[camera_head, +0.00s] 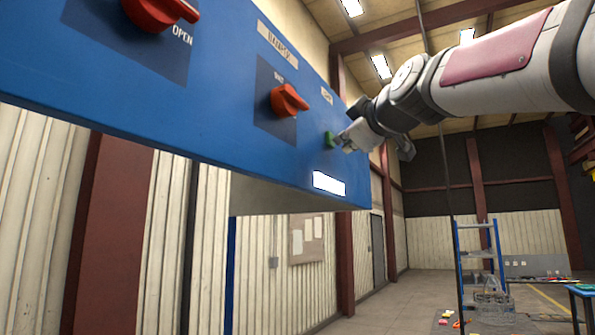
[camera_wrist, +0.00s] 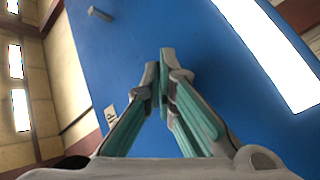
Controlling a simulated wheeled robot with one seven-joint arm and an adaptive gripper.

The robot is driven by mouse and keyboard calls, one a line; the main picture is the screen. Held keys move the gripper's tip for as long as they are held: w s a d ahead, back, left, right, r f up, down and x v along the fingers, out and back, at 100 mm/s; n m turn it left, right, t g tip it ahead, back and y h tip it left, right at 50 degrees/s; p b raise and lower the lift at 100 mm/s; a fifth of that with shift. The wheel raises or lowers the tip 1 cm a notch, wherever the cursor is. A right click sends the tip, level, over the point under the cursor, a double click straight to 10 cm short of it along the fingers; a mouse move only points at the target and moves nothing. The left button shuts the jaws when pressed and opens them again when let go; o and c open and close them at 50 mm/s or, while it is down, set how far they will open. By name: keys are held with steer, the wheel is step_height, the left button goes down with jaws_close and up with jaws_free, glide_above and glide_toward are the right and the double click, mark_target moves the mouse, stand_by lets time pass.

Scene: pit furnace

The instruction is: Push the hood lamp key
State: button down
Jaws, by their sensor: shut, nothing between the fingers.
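The blue hood panel (camera_head: 225,110) spans the upper left of the head view and fills much of the wrist view (camera_wrist: 130,30). A small green key (camera_head: 329,139) sits near its right end, below a small pale label (camera_head: 327,96). My gripper (camera_head: 341,139) is shut and empty, its tips at the key's right side; I cannot tell whether they touch it. In the wrist view my closed fingertips (camera_wrist: 161,60) point at the blue face, and the key is not visible there.
A red knob (camera_head: 288,100) and a larger red knob (camera_head: 160,12) stick out of the panel left of the key. A small grey block (camera_wrist: 100,13) shows on the panel in the wrist view. The floor between is mostly clear.

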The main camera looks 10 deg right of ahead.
steer(key=shift+s+d+b, duration=0.25)
steer(key=shift+d+b, duration=0.1)
steer(key=shift+b, duration=0.15)
steer(key=shift+s+d+b, duration=0.55)
steer(key=shift+d+b, duration=0.1)
steer(key=shift+d, duration=0.15)
steer(key=shift+s+d+b, duration=0.55)
steer(key=shift+d+b, duration=0.05)
steer(key=shift+d, duration=0.15)
steer(key=shift+s+d+b, duration=0.55)
steer(key=shift+d+b, duration=0.1)
steer(key=shift+d, duration=0.15)
